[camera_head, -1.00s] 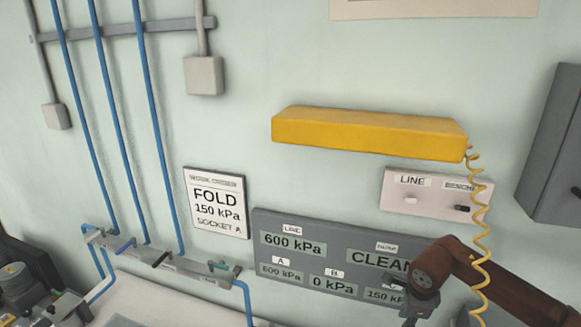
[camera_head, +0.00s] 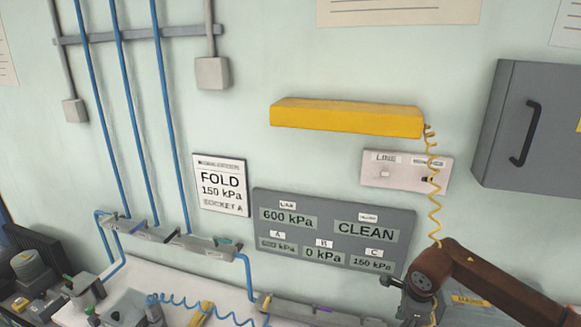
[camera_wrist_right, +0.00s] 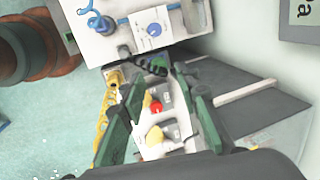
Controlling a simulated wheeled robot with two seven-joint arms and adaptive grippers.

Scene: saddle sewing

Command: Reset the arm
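My right arm comes in from the lower right of the head view. Its gripper (camera_head: 412,303) hangs low in front of the wall, below the pressure board, and its fingertips are hard to make out there. In the right wrist view my right gripper (camera_wrist_right: 160,78) shows two dark green fingers standing apart. I see nothing held between them. Beyond the fingers lies a pale panel (camera_wrist_right: 148,132) with red and yellow knobs. My left gripper does not show in either view.
A yellow box (camera_head: 345,116) on the wall trails a yellow coiled hose (camera_head: 435,205) close to my right arm. The grey pressure board (camera_head: 330,225) and a grey cabinet (camera_head: 530,125) are on the wall. A blue-hose manifold (camera_head: 170,237) is at left above the cluttered white bench (camera_head: 175,275).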

